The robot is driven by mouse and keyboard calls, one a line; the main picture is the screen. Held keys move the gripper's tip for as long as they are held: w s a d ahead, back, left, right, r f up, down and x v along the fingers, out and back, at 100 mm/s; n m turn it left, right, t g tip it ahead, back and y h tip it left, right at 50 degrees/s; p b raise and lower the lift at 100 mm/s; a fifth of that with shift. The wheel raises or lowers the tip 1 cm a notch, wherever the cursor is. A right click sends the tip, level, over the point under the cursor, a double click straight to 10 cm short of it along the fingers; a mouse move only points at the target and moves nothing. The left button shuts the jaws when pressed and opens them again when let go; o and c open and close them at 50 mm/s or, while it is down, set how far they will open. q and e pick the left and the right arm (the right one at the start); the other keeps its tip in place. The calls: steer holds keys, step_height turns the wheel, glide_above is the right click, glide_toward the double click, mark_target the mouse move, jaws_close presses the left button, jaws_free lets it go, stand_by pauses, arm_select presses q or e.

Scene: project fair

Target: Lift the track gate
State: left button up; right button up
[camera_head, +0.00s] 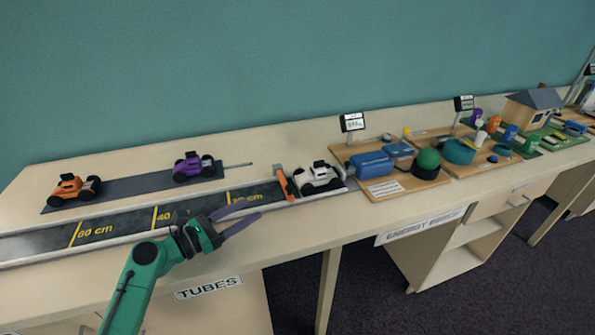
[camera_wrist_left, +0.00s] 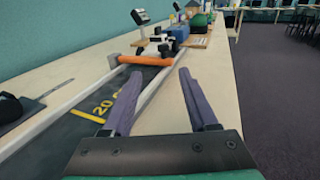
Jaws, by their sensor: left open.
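The track gate is an orange bar (camera_head: 284,184) across the dark track (camera_head: 120,225), just in front of a white toy car (camera_head: 318,178). In the left wrist view the orange gate (camera_wrist_left: 145,60) lies across the track ahead of my fingers, with the white car (camera_wrist_left: 168,46) behind it. My left gripper (camera_head: 240,215) is open and empty, above the track's near edge, to the left of the gate and apart from it. Its two purple fingers (camera_wrist_left: 160,98) point toward the gate's near end. My right gripper is not in view.
An orange car (camera_head: 73,188) and a purple car (camera_head: 193,167) stand on a dark strip behind the track. Project boards (camera_head: 400,185) with blue and green parts stand to the right. The table front (camera_head: 300,240) is clear near my gripper.

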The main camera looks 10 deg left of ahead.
mark_target(289, 186)
arm_select(q)
steer(key=shift+w, duration=0.65)
steer(key=d, duration=0.1)
steer(key=w+d+r+p, duration=0.1)
steer(key=d+r, duration=0.1)
steer(key=shift+w+d, duration=0.2)
steer(key=shift+w, duration=0.05)
steer(key=shift+p+x, duration=0.3)
steer(key=shift+x, duration=0.9)
steer(key=x, duration=0.4)
steer(key=f+x, duration=0.1)
steer(key=x, duration=0.1)
steer(key=shift+w+a, duration=0.2)
steer(key=shift+w+d, duration=0.2)
steer(key=shift+w, duration=0.05)
jaws_close()
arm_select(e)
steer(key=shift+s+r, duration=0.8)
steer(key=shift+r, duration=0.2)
